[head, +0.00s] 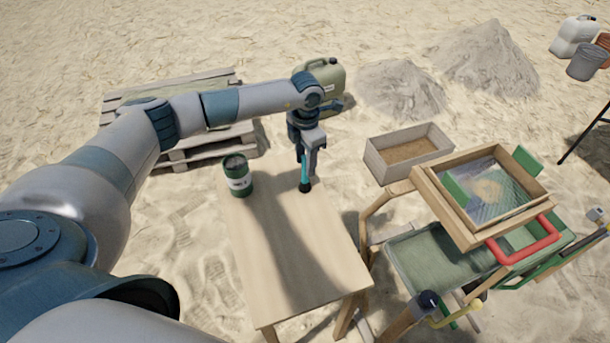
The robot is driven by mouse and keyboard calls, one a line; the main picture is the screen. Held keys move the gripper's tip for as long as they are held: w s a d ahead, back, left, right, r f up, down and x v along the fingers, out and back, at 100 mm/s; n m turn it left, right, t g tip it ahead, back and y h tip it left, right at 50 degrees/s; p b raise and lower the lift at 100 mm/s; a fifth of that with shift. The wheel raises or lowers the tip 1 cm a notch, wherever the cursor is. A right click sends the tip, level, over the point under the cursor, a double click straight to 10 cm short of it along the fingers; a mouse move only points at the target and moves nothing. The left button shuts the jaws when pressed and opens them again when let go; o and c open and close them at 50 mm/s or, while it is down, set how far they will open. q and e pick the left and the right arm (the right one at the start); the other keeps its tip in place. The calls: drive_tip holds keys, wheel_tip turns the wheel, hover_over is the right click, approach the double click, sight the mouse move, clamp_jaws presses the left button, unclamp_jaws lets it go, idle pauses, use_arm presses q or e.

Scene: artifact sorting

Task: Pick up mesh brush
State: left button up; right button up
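The brush (305,176), with a teal handle and a dark head, is upright with its head down at the far right part of the wooden table (290,255). My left gripper (309,160) points down from above and is shut on the handle. The fingers partly hide the handle. I cannot tell whether the dark head touches the tabletop. My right gripper is not in view.
A green can (237,177) stands on the table to the left of the brush. A sieve frame (452,213) with a red handle (524,247) stands at right. A wooden box (378,165), jerrycan (333,82) and pallet (205,152) lie beyond. The table's near part is clear.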

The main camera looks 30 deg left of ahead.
sight(305, 172)
use_arm(q)
drive_tip(key=shift+f+p, duration=0.5)
drive_tip(key=shift+p, duration=0.05)
wheel_tip(305, 172, down, 3)
drive_tip(key=shift+a+p, duration=0.15)
drive_tip(key=shift+p, duration=0.65)
drive_tip(key=shift+f, duration=0.55)
clamp_jaws()
